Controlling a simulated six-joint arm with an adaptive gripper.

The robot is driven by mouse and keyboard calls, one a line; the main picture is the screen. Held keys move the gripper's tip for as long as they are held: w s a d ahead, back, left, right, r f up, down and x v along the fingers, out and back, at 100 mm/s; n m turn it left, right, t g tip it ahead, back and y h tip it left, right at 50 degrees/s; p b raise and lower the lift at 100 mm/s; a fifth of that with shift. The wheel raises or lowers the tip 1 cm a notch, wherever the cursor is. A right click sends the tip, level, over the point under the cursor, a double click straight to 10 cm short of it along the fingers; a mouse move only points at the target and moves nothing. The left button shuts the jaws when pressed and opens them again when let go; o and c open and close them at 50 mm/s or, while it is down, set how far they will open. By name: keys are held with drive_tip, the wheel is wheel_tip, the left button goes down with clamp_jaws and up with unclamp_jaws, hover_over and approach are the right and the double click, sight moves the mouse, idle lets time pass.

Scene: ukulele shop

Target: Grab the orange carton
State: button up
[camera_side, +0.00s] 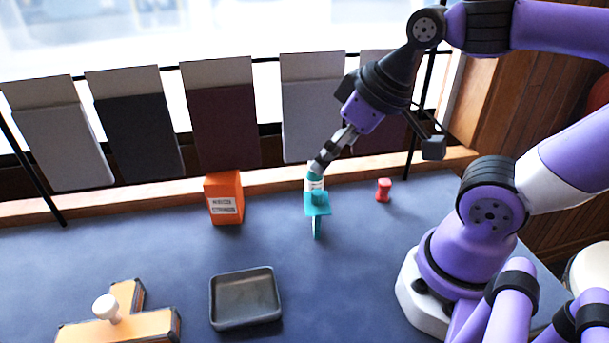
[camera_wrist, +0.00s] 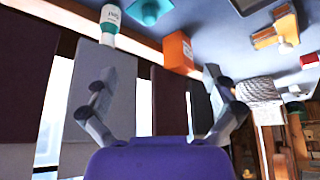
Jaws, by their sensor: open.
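The orange carton (camera_side: 224,198) stands upright on the blue table near its back edge, left of the teal things, with a white printed label on its front. It also shows in the wrist view (camera_wrist: 179,50), above and beyond the space between my fingers. My gripper (camera_side: 376,156) is to the right of the carton and higher, well apart from it. In the wrist view my gripper (camera_wrist: 160,90) has its two fingers spread wide with nothing between them.
A white-and-teal bottle (camera_wrist: 109,24) and a teal stand (camera_side: 317,204) are right of the carton in the side view. A red spool-like piece (camera_side: 383,190) is farther right. A dark tray (camera_side: 245,297) and an orange block piece (camera_side: 140,326) with a white knob lie in front. Hanging panels (camera_side: 221,110) line the back.

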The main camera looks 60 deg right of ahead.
drive_tip(key=n+g+y, duration=0.2)
drive_tip(key=n+y, duration=0.1)
drive_tip(key=n, duration=0.4)
approach(223, 175)
wheel_tip(223, 175, down, 2)
drive_tip(key=x, duration=0.5)
drive_tip(key=shift+w+d, duration=0.15)
drive_tip(key=shift+w, duration=0.2)
drive_tip(key=x, duration=0.5)
drive_tip(key=shift+w+a+f, duration=0.15)
drive_tip(key=shift+a+f, duration=0.1)
drive_tip(key=shift+a, duration=0.15)
drive_tip(key=c, duration=1.2)
